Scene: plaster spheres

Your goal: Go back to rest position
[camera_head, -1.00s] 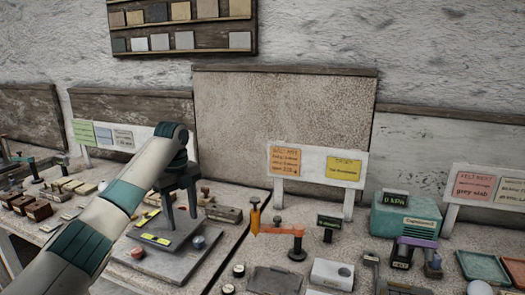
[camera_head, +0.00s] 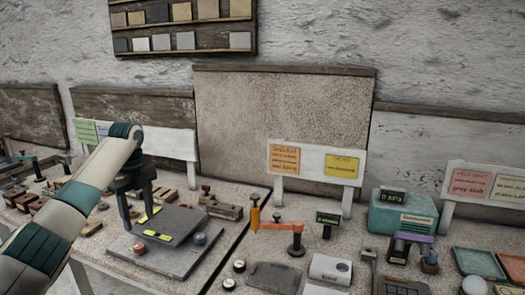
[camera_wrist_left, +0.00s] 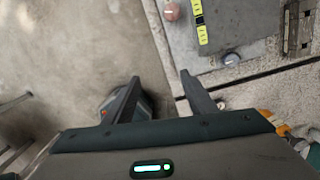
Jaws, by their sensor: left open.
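My left gripper (camera_head: 137,212) points down at the left edge of a grey plate device (camera_head: 180,226) on the bench. In the left wrist view the left gripper (camera_wrist_left: 157,92) has its two fingers well apart with nothing between them. The grey plate with yellow strips shows at the top of that view (camera_wrist_left: 235,28). My right gripper is in no view.
The bench holds a red knob (camera_head: 139,249), a blue knob (camera_head: 200,239), an orange-armed tool (camera_head: 275,228), a green box (camera_head: 403,214) and trays (camera_head: 480,263). Sign boards (camera_head: 316,165) stand behind. Bare floor (camera_wrist_left: 70,60) shows left of the bench edge.

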